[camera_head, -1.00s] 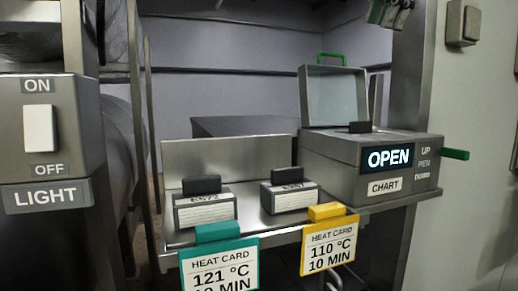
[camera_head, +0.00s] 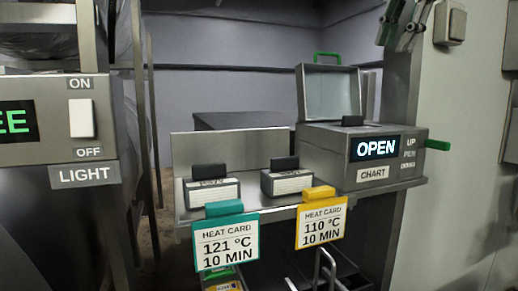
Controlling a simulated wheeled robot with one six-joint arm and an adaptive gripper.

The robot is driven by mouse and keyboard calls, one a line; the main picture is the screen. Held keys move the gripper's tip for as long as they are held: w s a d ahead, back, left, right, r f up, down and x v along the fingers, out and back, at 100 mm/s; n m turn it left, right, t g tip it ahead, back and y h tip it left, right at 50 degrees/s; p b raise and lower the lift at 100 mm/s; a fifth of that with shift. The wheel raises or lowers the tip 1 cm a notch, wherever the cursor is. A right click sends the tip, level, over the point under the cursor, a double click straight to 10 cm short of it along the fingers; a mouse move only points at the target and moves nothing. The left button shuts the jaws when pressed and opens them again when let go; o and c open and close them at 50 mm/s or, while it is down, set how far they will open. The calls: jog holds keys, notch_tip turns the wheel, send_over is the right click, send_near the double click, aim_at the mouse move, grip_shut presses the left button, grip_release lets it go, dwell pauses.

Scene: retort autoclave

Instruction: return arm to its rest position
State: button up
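What looks like my gripper (camera_head: 399,28) hangs at the top right edge of the head view, metallic with a green part. Most of it and the arm behind it are cut off by the frame edge. It is small and its fingertips are unclear, so I cannot tell whether it is open or shut. It appears above and to the right of the open-lidded box, in front of the grey wall and post, and I see no contact with anything.
A box with an OPEN display (camera_head: 375,149) has its lid (camera_head: 332,92) raised. Two card blocks (camera_head: 212,190) stand on the metal shelf. A teal heat card (camera_head: 226,240) and a yellow one (camera_head: 321,222) hang at its front edge. A LIGHT switch panel (camera_head: 84,140) stands at left.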

jog(key=s+d+f+n, duration=0.3)
jog(key=s+f+n, duration=0.1)
jog(key=f, duration=0.8)
jog(key=s+d+f+n+h, duration=0.1)
jog(key=s+f, duration=0.4)
jog(key=f, duration=0.8)
jog(key=s+d+f+n, duration=0.4)
jog(key=f+n, duration=0.2)
jog(key=f, duration=0.6)
jog(key=shift+s+d+f+n, duration=0.25)
jog(key=shift+s+d+n, duration=0.05)
jog(key=shift+g, duration=0.3)
